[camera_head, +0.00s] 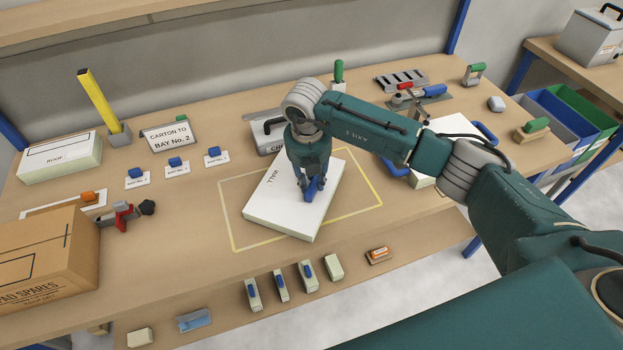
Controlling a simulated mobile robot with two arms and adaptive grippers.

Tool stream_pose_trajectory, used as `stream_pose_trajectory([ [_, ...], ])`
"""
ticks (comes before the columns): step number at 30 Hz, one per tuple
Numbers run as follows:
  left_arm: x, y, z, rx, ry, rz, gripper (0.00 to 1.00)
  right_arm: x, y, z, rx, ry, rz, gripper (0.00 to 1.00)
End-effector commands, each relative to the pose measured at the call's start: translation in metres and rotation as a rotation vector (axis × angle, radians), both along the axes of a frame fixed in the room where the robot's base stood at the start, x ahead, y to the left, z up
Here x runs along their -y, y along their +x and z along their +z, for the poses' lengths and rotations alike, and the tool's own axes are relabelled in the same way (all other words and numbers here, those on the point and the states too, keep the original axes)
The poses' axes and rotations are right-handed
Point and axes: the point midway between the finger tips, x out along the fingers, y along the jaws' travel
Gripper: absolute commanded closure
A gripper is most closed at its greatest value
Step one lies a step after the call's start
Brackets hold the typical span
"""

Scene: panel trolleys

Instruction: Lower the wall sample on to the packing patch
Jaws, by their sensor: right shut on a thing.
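The wall sample (285,222) is a flat white panel marked "WALL", with a blue grip on top. My right gripper (312,188) comes down over it from above and is shut on the blue grip. The packing patch (226,215) is a yellow outlined rectangle on the wooden bench. The sample is over the patch, turned relative to its outline, with its near corner close to the front line. I cannot tell whether its underside touches the bench. My left gripper is out of view.
A "ROOF" panel box (60,158), a carton (45,262) and a "CARTON TO BAY No. 2" sign (167,135) stand at the left. Small blocks (309,276) line the front. Tools and another white panel (450,127) are at the right, partly behind my arm.

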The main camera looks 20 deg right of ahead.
Motion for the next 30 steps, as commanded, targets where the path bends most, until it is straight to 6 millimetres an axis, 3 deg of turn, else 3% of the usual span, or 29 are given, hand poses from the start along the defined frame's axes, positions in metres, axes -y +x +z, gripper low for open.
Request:
stream_pose_trajectory([
  [8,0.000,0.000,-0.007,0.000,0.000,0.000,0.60,0.000,0.001,-0.007,0.002,0.001,-0.001,1.00],
  [9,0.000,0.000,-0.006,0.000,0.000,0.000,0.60,0.000,0.001,-0.006,0.002,0.001,-0.001,0.68],
  [12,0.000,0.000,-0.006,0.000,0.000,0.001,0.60,0.000,0.001,-0.006,0.002,0.001,-0.001,0.52],
  [23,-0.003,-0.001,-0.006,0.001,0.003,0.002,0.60,0.000,0.000,-0.002,0.001,-0.001,0.000,0.52],
  [30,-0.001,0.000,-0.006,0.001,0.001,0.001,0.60,-0.003,-0.003,0.040,0.006,0.000,0.000,0.52],
])
